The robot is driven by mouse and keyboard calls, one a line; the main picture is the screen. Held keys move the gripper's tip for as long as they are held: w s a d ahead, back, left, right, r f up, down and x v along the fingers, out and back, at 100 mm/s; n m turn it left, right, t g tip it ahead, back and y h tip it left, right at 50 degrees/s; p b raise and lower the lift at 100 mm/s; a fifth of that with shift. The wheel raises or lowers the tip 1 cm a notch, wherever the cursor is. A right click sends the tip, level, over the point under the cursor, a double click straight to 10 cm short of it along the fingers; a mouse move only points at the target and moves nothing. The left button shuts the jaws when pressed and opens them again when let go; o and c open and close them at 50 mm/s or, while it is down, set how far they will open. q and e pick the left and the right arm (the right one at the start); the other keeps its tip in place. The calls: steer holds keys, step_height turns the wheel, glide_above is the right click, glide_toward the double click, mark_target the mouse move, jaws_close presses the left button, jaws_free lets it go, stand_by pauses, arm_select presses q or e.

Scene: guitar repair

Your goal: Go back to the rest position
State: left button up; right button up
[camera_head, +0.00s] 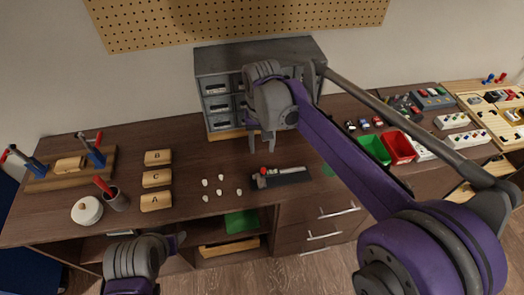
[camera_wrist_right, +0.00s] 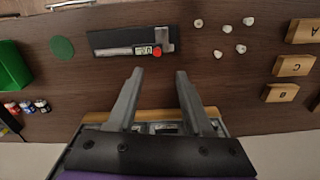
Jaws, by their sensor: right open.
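My right gripper (camera_head: 262,142) is raised above the table in front of the grey drawer cabinet; its arm comes in from the right. In the right wrist view its two fingers (camera_wrist_right: 155,88) are apart with nothing between them. My left gripper (camera_head: 176,242) is low at the front edge of the table, seen from above. I cannot tell whether its jaws are open or shut.
The grey drawer cabinet (camera_head: 213,62) stands at the back. Several white pieces (camera_head: 220,193) and wooden blocks A (camera_head: 156,202), B and C lie to the left. Green (camera_head: 374,149) and red bins (camera_head: 398,147) are right.

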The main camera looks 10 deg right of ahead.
stand_by(0.5)
steer(key=s+d+f+t, duration=0.3)
steer(key=s+d, duration=0.1)
steer(key=s, duration=0.5)
steer(key=s+d+f+n+t, duration=0.1)
steer(key=s+d+f, duration=0.3)
steer(key=s, duration=0.6)
steer(key=shift+s+d+t, duration=0.25)
steer(key=shift+d+t, duration=0.45)
steer(key=shift+t, duration=0.2)
stand_by(0.4)
